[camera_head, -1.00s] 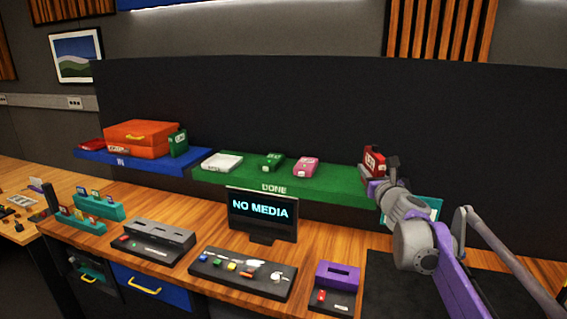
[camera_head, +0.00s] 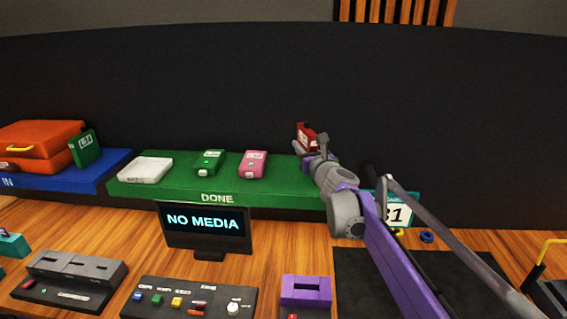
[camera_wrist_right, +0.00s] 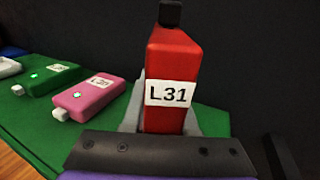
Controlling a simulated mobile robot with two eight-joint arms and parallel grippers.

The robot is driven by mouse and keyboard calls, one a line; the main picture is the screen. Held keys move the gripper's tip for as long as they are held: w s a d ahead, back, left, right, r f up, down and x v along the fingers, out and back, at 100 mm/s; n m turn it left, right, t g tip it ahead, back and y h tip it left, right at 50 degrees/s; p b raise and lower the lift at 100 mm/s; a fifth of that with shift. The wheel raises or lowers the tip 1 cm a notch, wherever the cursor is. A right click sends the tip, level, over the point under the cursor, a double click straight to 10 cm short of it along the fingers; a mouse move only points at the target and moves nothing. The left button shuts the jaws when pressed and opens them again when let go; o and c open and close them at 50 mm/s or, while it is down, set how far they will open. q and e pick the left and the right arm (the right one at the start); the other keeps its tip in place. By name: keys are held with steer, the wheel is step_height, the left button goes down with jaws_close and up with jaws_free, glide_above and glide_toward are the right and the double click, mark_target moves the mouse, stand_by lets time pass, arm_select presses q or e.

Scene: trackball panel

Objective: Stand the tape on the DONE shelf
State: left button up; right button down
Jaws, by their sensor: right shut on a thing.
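The tape is a red cartridge (camera_head: 306,138) with a white label. In the right wrist view the red tape (camera_wrist_right: 172,62) reads "L31" and stands upright between the fingers. My right gripper (camera_head: 311,150) is shut on it at the right end of the green DONE shelf (camera_head: 225,185). The shelf also shows in the right wrist view (camera_wrist_right: 40,135). The gripper hides the tape's lower end, so I cannot tell whether it touches the shelf. My left gripper is not in view.
White (camera_head: 146,170), green (camera_head: 209,162) and pink (camera_head: 253,164) cartridges lie on the shelf's left and middle. The "NO MEDIA" screen (camera_head: 205,224) stands in front. A dark wall (camera_head: 230,90) rises behind. Green shelf surface is free between the pink cartridge and my gripper.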

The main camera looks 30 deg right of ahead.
steer(key=shift+w+f, duration=0.1)
steer(key=shift+f, duration=2.5)
steer(key=c, duration=0.7)
jaws_free()
steer(key=shift+f, duration=0.15)
